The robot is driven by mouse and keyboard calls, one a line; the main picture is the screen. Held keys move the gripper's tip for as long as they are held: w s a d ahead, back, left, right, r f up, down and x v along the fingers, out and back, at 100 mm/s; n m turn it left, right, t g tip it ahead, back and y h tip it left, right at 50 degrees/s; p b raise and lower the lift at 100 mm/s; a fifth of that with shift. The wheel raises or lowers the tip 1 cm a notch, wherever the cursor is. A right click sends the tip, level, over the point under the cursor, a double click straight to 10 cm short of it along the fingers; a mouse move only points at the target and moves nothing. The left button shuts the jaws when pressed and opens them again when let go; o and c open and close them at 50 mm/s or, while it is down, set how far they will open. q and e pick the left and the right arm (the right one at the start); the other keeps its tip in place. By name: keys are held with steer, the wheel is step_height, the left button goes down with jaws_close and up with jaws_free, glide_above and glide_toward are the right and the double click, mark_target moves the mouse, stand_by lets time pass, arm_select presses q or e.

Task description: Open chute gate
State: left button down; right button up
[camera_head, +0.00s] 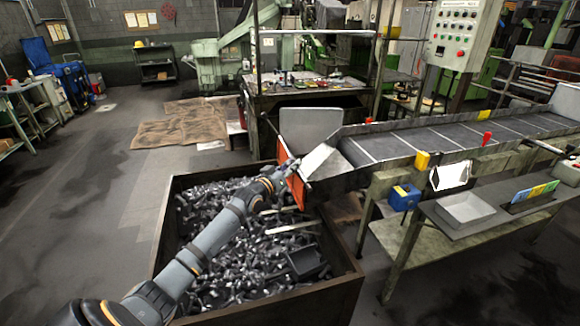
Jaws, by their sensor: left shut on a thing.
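The chute gate (298,191) is an orange-red plate at the lower left end of the conveyor chute (322,160), above the bin's far right corner. My left arm reaches from the bottom left across the bin. My left gripper (291,168) is at the gate and shut on it, covering its middle. The exact grip point is too small to make out. My right gripper is not in view.
A large brown bin (341,282) full of metal bolts stands below my left arm. The conveyor belt (440,138) runs off to the right. A grey side table (450,228) stands at the right, and a control box (463,33) is above the conveyor. Open floor lies left.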

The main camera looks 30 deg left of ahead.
arm_select(q)
steer(key=shift+w+d+r+m+g+p, duration=0.3)
steer(key=shift+w+r+p, duration=0.05)
steer(key=shift+r+p, duration=0.2)
steer(key=w+d+f+m+g+y+p, duration=0.2)
steer(key=w+d+m+g+y+p, duration=0.2)
steer(key=w+d+g, duration=0.5)
steer(key=shift+w+d+m+p, duration=0.25)
steer(key=shift+w+m+p, duration=0.75)
steer(key=shift+p, duration=0.35)
steer(key=c, duration=1.1)
jaws_free()
steer(key=shift+w, duration=0.1)
